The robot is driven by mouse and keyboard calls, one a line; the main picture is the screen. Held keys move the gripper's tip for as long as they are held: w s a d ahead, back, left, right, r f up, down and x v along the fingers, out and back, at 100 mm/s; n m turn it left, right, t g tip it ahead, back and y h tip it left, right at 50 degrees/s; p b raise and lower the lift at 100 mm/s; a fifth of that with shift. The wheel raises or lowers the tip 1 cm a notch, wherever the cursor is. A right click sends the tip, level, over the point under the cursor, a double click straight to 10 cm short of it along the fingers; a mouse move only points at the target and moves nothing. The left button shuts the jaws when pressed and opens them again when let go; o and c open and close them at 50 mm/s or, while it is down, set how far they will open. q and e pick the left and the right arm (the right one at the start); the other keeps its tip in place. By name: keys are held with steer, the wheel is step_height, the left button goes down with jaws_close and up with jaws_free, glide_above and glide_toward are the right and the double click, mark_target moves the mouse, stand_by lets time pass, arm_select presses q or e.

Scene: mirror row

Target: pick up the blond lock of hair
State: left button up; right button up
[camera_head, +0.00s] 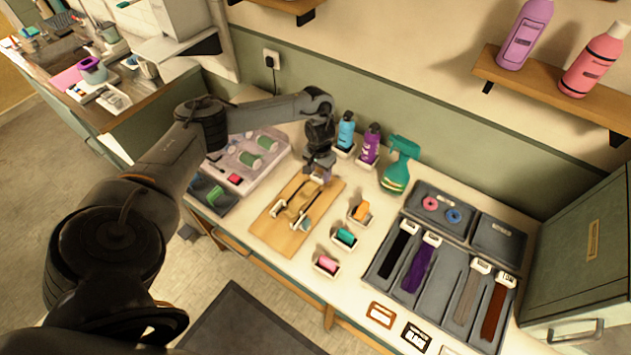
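The blond lock of hair (297,208) appears to lie on a wooden board (272,233) in the middle of the bench, among small pale pieces that may be clamps. My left gripper (318,175) points down at the far end of this board, close to the lock's far end. Its fingers are small and dark here; I cannot tell whether they are open, shut or touching the lock. My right gripper is out of view.
A grey tray (376,267) on the right holds black (397,253), purple (418,268), grey (468,297) and auburn (493,312) locks. Small colored rolls sit right of the board.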

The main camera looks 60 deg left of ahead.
arm_select(q)
steer(key=c, duration=0.5)
steer(key=shift+r, duration=0.15)
